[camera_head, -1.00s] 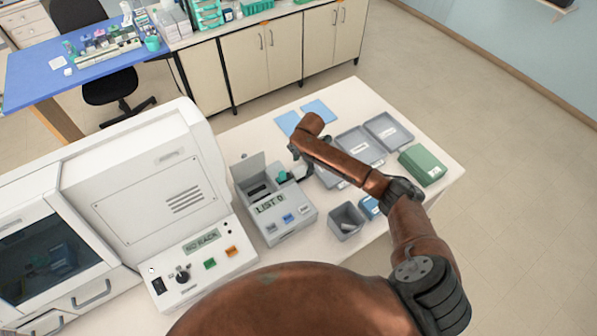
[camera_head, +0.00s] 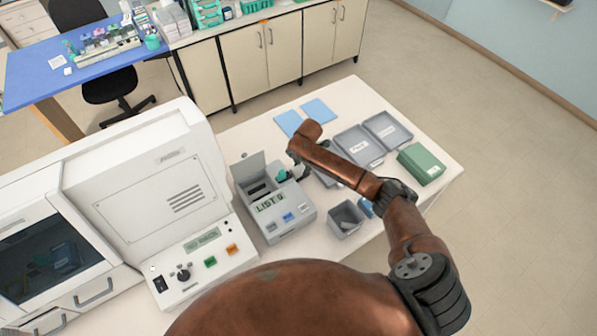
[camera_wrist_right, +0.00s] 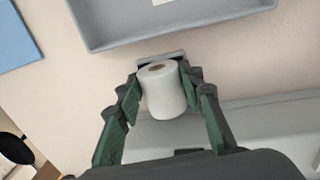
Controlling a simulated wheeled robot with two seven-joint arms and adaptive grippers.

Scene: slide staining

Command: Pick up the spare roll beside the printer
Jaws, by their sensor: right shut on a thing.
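The spare roll (camera_wrist_right: 164,95) is a white cylinder with a brown core in its top. In the right wrist view it stands between the green-padded fingers of my right gripper (camera_wrist_right: 162,88), which is shut on it. In the head view my right gripper (camera_head: 290,174) is beside the open lid of the grey printer (camera_head: 292,226), partly hidden by my arm. The roll cannot be made out there. I cannot tell whether the roll is clear of the table. My left gripper is not in view.
Grey trays (camera_head: 352,133) and a green box (camera_head: 421,164) lie right of my gripper. A grey open bin (camera_head: 345,219) stands right of the printer. Blue sheets (camera_head: 287,122) lie behind it. A large white machine (camera_head: 160,200) fills the left.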

